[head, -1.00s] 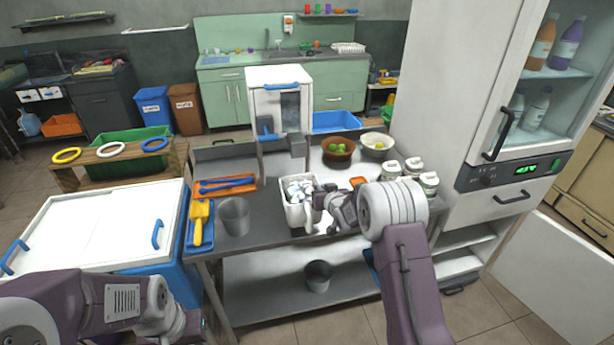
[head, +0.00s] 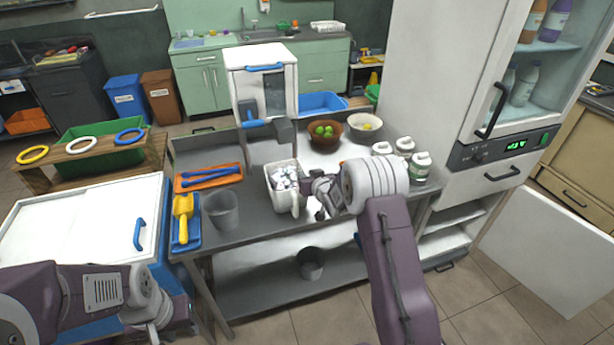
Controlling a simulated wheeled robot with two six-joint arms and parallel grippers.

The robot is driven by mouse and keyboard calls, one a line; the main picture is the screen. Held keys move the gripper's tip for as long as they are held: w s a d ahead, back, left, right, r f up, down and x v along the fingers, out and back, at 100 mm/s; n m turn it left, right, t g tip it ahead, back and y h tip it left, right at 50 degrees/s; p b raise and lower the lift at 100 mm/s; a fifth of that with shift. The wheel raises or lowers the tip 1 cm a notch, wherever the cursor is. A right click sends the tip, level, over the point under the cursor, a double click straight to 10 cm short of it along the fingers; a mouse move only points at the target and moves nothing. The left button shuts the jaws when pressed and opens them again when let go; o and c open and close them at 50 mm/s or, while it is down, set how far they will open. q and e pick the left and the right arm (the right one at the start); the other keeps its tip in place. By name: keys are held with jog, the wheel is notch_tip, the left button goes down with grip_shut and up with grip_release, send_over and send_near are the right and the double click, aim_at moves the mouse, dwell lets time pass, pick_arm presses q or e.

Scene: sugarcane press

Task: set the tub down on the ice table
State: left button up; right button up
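The white tub (head: 270,188), filled with pale ice cubes, is at the middle of the grey metal table (head: 255,222), near its front edge. It looks upright. My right gripper (head: 308,192) is at the tub's right side and appears shut on its handle; the fingertips are partly hidden. I cannot tell whether the tub's base touches the tabletop. My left gripper (head: 182,322) is low at the front left, away from the tub, and its fingers are not clear.
A grey cup (head: 222,211) and a blue tray with a yellow scoop (head: 184,216) stand left of the tub. An orange tray (head: 208,178), fruit bowl (head: 327,133) and white jars (head: 420,166) are on the table. A white-lidded chest (head: 75,225) is left; a fridge (head: 440,70) is right.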

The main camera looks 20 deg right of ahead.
jog(key=shift+a+f, duration=0.1)
jog(key=v, duration=1.1)
jog(key=shift+s+r, duration=0.3)
jog(key=shift+s, duration=0.05)
jog(key=s+a+f+g, duration=0.2)
jog(key=s+g, duration=0.2)
jog(key=s, duration=0.5)
jog(key=s+a+f+g, duration=0.1)
jog(key=s+f+g, duration=0.25)
jog(key=s, duration=0.55)
jog(key=s+a+f+g, duration=0.15)
jog(key=s+g, duration=0.35)
jog(key=s, duration=0.5)
jog(key=shift+h, duration=0.4)
jog(key=shift+w+r+p, duration=0.2)
jog(key=shift+r+p, duration=1.8)
jog(key=shift+r, duration=0.1)
